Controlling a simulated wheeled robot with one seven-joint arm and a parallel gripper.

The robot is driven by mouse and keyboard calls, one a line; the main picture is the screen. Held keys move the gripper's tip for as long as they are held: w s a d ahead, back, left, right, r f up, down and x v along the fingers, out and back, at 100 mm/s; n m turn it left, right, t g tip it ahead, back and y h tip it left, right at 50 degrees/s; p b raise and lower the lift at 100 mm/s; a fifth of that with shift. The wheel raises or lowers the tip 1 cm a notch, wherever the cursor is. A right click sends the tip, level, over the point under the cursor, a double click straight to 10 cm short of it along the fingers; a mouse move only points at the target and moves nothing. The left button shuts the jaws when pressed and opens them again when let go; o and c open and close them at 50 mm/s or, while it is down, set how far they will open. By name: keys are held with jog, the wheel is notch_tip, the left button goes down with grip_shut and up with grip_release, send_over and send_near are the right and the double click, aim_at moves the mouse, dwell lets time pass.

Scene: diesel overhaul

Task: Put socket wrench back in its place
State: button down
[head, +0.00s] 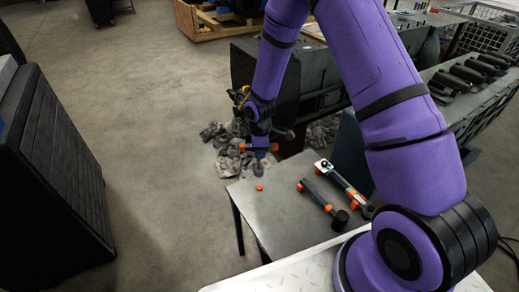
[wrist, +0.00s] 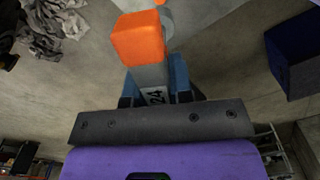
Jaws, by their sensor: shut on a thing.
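My gripper (head: 259,152) is above the far left corner of the grey table in the head view. It is shut on a grey tool with an orange block-shaped end, which I take for the socket wrench (wrist: 138,38). In the wrist view the blue fingers of my gripper (wrist: 156,82) stand on both sides of its grey body, which carries a label reading "24". Part of the tool is hidden by the gripper and the orange end. I cannot tell whether it touches the table.
The grey table (head: 265,215) bears a black-headed tool with orange ends (head: 322,204), a longer orange-and-black tool (head: 346,190) and a small orange piece (head: 259,187). Crumpled grey cloths (head: 229,170) lie beyond it. A black cabinet (head: 62,165) stands left; open floor lies between.

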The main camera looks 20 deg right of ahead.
aim_at(261, 168)
jog(key=shift+d+f, duration=0.1)
jog(key=shift+f, duration=3.55)
jog(key=shift+f, duration=1)
jog(key=shift+c, duration=1.9)
grip_release()
jog(key=shift+r, duration=4.5)
